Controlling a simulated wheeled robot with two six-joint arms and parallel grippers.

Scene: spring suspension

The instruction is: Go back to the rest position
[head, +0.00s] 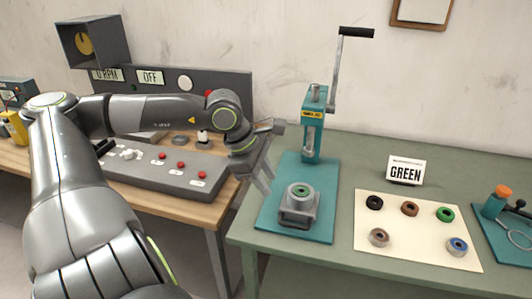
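My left arm comes in from the left and reaches across in front of the control panel. My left gripper (266,182) hangs at its end, pointing down, near the left edge of the teal press base (262,222). Its two fingers look apart, and nothing shows between them. My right gripper is not in view. A grey block fixture (298,209) with a ring-shaped part with green on it (299,191) stands on the press base, to the right of my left gripper and apart from it.
A teal hand press (314,125) with a crank stands behind the fixture. A cream mat (415,245) holds several coloured rings, with a GREEN sign (405,171) behind. A grey control panel (165,172) lies below my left forearm. A teal tray (508,240) is at right.

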